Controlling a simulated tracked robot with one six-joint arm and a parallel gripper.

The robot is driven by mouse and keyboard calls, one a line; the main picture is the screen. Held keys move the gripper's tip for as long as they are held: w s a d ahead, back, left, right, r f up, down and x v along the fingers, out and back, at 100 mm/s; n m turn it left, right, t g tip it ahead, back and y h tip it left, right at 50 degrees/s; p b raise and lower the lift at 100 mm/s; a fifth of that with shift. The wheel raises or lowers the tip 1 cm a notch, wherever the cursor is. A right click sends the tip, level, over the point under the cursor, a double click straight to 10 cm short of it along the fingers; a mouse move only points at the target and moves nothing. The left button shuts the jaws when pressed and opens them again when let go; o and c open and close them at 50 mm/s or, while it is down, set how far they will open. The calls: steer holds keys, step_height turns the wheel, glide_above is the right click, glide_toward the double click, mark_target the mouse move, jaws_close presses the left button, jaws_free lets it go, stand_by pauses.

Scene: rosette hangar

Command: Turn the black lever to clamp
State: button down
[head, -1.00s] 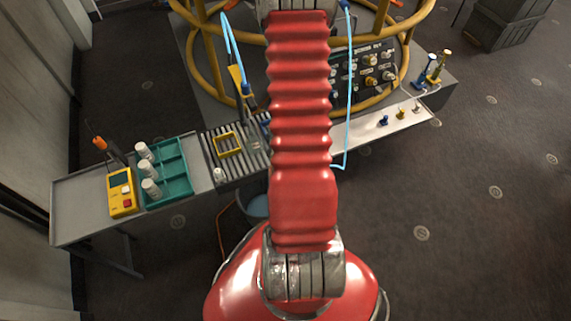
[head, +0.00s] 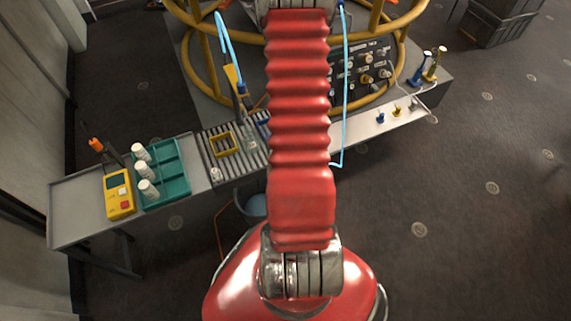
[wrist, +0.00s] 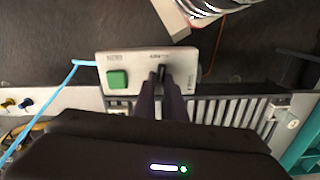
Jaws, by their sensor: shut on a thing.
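In the wrist view, a pale grey control box (wrist: 130,61) shows a square green button (wrist: 117,79) on its left. A small black lever (wrist: 162,69) sits near the box's middle, under a blurred label. My gripper (wrist: 164,79) has its dark fingers together on the lever. The fingers cover much of it, so its exact angle is hard to tell. In the head view, my red arm hides the box, the lever and the gripper.
A slatted grey bench (wrist: 228,111) lies beside the box. In the head view, a teal tray (head: 183,187) with white cups and a yellow meter (head: 119,194) stand on the left. A yellow tubular frame (head: 196,50) and a light-blue cable (head: 345,110) are near my arm.

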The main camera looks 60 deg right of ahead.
steer(key=shift+w+d+r+n, duration=0.1)
steer(key=shift+w+d+n, duration=0.15)
steer(key=shift+n, duration=0.75)
steer(key=c, duration=1.8)
jaws_free()
steer(key=shift+s+a, duration=0.1)
steer(key=shift+s, duration=0.1)
step_height(320, 180, up, 14)
steer(key=shift+f, duration=0.2)
